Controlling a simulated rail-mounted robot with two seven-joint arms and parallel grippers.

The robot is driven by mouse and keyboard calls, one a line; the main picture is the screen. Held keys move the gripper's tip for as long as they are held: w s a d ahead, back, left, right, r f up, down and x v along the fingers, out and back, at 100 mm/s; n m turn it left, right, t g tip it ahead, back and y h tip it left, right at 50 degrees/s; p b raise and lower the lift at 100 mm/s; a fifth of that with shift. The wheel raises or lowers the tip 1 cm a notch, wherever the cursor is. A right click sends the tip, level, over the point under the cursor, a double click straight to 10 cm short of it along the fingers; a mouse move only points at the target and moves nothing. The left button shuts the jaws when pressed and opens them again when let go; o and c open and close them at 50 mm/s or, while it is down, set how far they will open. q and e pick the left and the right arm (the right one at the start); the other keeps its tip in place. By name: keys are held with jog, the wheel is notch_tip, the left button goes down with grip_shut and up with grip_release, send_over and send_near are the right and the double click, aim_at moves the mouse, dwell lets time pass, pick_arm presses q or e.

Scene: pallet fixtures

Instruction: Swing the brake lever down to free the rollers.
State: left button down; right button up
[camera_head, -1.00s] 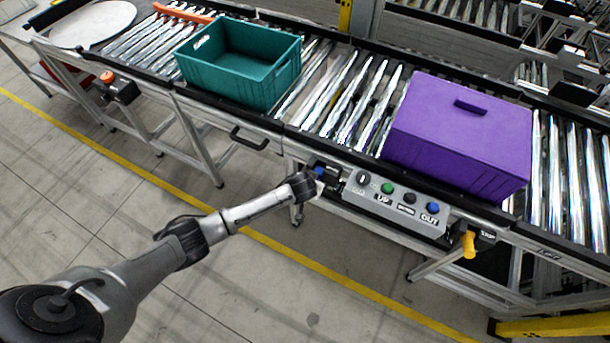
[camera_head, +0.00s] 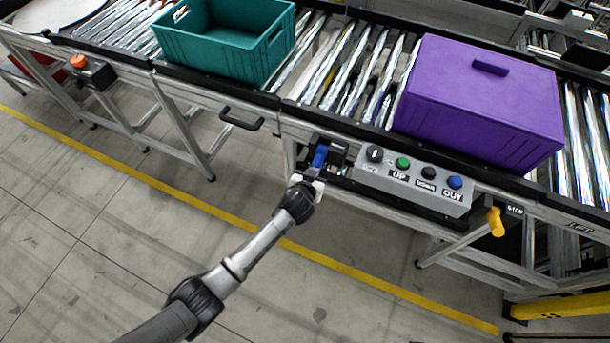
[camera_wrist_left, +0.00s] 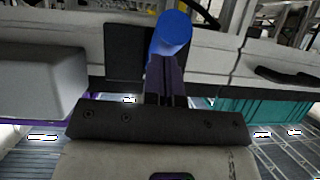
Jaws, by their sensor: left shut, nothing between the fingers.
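A lever with a blue grip (camera_head: 319,158) sits in a dark bracket on the conveyor's front rail, just left of the button panel. Its blue grip also shows in the left wrist view (camera_wrist_left: 172,35), just beyond the fingertips. My left gripper (camera_head: 314,178) is just below and in front of the blue grip. In the left wrist view, its dark fingers (camera_wrist_left: 165,72) are together with nothing between them, overlapping the lower end of the grip. I cannot tell whether they touch it. My right gripper is not in view.
A grey button panel (camera_head: 412,182) is close right of the lever. A yellow handle (camera_head: 495,222) hangs further right. A purple box (camera_head: 480,110) and a teal bin (camera_head: 222,50) stand on the rollers. A black handle (camera_head: 240,120) projects left of the lever. Floor in front is clear.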

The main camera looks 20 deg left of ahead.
pick_arm(q)
jog(key=shift+f, duration=0.1)
dwell(0.4)
jog(key=w+r+p+v, duration=0.1)
jog(key=p+v, duration=0.5)
jog(key=v, duration=0.7)
jog(key=shift+d+r, duration=0.3)
jog(key=shift+r, duration=0.45)
